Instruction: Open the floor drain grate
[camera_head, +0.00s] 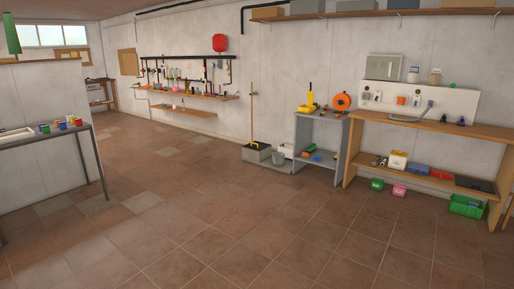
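I cannot make out a floor drain grate in this view. The brown tiled floor (250,235) fills the lower part of the picture. Several paler grey tiles (141,202) lie in it at the left, and none of them can be told as a grate. Neither my left nor my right gripper shows.
A table (62,132) with small coloured items stands at the left. A wooden workbench (445,127) and a grey shelf unit (318,120) line the right wall. A grey tub (256,152) and a broom (252,110) stand beside them. The middle floor is clear.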

